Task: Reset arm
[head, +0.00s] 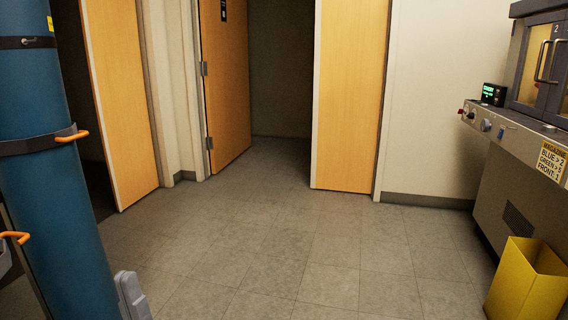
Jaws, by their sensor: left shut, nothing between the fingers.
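My left gripper (132,295) shows as a small grey shape at the bottom edge, in the lower left of the head view. Only its end is in the picture, and it is shut with nothing in it. It appears just right of the foot of a tall blue cylinder (55,215); I cannot tell whether they touch. My right gripper is out of view. No stylus profiler can be made out for certain.
A grey bench machine (490,185) with a glass-doored cabinet stands at the right. A yellow bin (527,282) stands on the floor before it. Orange-handled dark bands (40,143) circle the cylinder. Wooden doors (225,80) stand at the back. The tiled floor (300,240) between is clear.

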